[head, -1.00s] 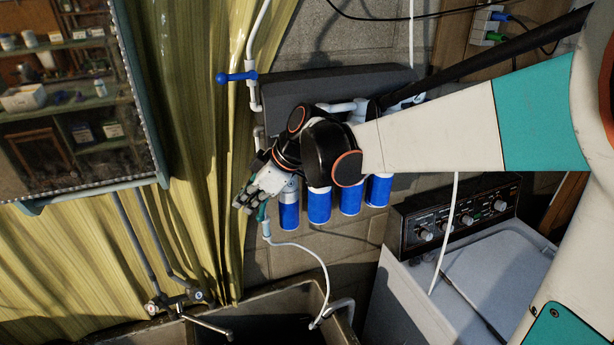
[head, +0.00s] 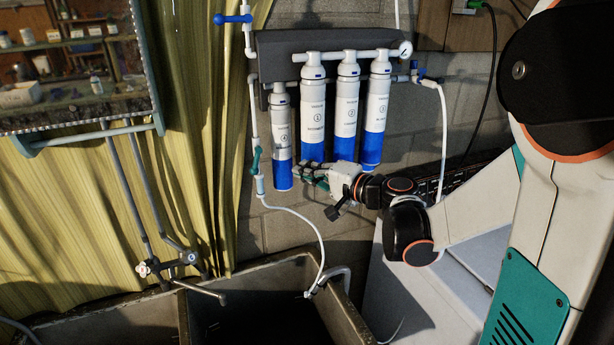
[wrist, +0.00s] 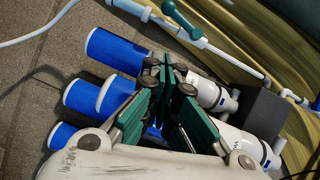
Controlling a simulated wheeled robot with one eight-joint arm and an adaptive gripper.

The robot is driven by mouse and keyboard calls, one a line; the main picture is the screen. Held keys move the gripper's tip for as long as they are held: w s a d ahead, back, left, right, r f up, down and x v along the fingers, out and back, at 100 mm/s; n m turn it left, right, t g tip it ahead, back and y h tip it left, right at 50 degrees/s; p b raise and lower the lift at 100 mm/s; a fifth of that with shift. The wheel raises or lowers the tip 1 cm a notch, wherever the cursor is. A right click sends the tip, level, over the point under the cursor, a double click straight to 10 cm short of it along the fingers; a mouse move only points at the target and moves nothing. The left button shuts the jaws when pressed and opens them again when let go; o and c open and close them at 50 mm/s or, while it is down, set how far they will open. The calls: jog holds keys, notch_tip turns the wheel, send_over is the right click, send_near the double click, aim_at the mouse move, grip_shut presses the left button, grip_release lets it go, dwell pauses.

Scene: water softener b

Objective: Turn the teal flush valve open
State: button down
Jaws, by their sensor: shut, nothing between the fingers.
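The teal flush valve handle (head: 255,160) sits on the white vertical pipe left of the filters. It lies roughly along that pipe, slightly tilted. In the wrist view the teal handle (wrist: 183,21) shows at the top, beyond the fingertips and apart from them. My gripper (head: 300,172) is below and in front of the filters, to the right of the valve, pointing left. In the wrist view its dark teal fingers (wrist: 170,76) come together at the tips and hold nothing.
Several white and blue filter cartridges (head: 311,120) hang close above my gripper. A white hose (head: 308,225) runs from below the valve toward the sink (head: 260,265). A blue-handled valve (head: 233,18) is higher on the pipe. A yellow curtain (head: 190,130) hangs at left.

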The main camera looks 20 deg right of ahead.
aim_at(256, 161)
jog(key=w+a+f, duration=0.1)
jog(key=w+a, duration=0.5)
jog(key=w, duration=0.1)
jog(key=shift+a+f+b, duration=0.3)
jog(key=shift+b, duration=0.15)
jog(key=shift+a+f+m+b, duration=0.15)
jog(key=shift+a+m+b, duration=0.15)
jog(key=shift+a+b, duration=0.2)
